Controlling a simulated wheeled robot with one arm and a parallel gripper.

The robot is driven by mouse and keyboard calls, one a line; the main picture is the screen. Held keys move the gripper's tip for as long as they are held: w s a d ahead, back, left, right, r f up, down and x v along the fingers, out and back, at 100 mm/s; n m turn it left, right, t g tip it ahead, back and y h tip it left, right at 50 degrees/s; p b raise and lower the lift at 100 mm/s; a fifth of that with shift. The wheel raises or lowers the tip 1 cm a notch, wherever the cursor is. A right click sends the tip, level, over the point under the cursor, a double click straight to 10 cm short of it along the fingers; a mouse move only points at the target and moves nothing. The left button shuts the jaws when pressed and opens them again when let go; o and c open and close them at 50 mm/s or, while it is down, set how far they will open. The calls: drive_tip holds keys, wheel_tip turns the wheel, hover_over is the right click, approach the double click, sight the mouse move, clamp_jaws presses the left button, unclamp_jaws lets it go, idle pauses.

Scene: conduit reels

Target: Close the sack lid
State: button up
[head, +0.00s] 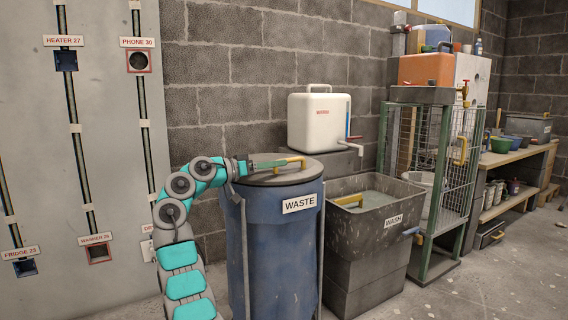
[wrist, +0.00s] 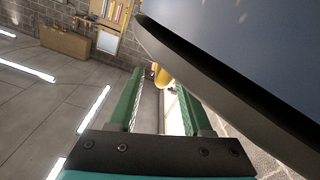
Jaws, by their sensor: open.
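A blue barrel marked WASTE (head: 278,240) stands in the middle of the head view. Its round grey lid (head: 262,180) lies flat over the top, with no clear gap at the rim. A yellow handle (head: 292,162) rises from the lid. My gripper (head: 284,163) is low over the lid, with its green fingers reaching the handle. In the wrist view my gripper (wrist: 160,88) is open, and the yellow handle (wrist: 162,77) shows between the far ends of its fingers. I cannot tell whether they touch it. No sack is visible.
A grey WASH tub (head: 345,225) with a yellow handle stands right of the barrel. A white container with a tap (head: 318,118) is behind. A green cage rack (head: 440,190) stands farther right. A panel with labelled sockets (head: 85,150) fills the left. Floor at the right front is clear.

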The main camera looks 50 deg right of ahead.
drive_tip(key=shift+w+a, duration=0.1)
drive_tip(key=shift+a, duration=0.2)
drive_tip(key=v, duration=0.8)
drive_tip(key=shift+a+b, duration=0.3)
drive_tip(key=shift+a, duration=0.1)
idle(0.5)
idle(0.8)
